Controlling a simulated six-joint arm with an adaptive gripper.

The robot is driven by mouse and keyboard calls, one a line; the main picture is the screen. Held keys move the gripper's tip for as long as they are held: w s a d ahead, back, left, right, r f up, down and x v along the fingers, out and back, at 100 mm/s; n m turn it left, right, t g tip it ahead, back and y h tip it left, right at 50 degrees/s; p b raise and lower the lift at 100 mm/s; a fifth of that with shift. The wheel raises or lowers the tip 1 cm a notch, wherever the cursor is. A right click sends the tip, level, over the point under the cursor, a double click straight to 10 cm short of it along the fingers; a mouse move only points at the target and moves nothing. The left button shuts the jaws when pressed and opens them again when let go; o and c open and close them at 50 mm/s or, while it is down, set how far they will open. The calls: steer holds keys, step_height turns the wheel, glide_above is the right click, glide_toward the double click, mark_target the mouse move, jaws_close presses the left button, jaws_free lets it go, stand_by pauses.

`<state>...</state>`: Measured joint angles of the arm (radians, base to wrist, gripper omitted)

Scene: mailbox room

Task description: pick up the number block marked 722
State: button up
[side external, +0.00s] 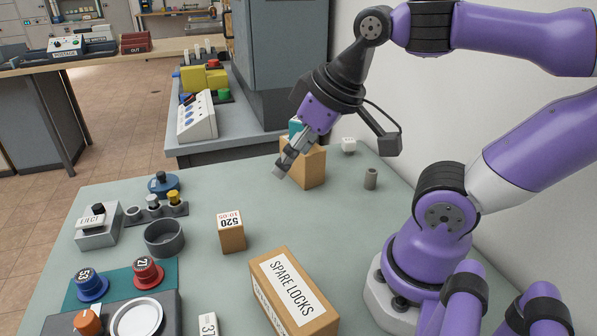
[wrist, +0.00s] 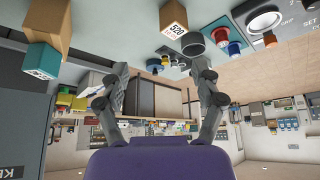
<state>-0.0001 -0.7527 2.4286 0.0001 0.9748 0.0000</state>
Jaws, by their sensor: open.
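A tan block with a teal top (side external: 313,170) stands upright on the table, partly behind my gripper in the side view. In the wrist view this block (wrist: 48,22) is at the upper left, left of the fingers, and its teal end carries white marks too small to read surely; I cannot confirm 722. My gripper (side external: 284,168) is open and empty, tilted down in front of this block. Its two fingers stand apart in the wrist view (wrist: 160,68), with nothing between them. A smaller tan block marked 520 (side external: 232,233) stands nearer the middle of the table, also in the wrist view (wrist: 173,18).
A SPARE LOCKS box (side external: 293,292) lies at the front. A grey cup (side external: 164,238), an EJECT box (side external: 98,227) and colored knobs (side external: 147,272) fill the left. A small white block (side external: 349,145) and grey cylinder (side external: 371,178) are near the wall.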

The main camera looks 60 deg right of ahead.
step_height(320, 180, up, 4)
steer(key=w+d, duration=0.1)
steer(key=m+g+h, duration=0.3)
steer(key=m, duration=0.7)
glide_above(349, 140)
steer(key=s+a, duration=0.2)
steer(key=a, duration=0.1)
step_height(349, 140, down, 12)
steer(key=x, duration=0.4)
steer(key=shift+d+f, duration=0.2)
steer(key=shift+f, duration=0.15)
steer(key=shift+h, duration=0.3)
steer(key=x, duration=0.6)
steer(key=shift+r, duration=0.1)
steer(key=c, duration=1)
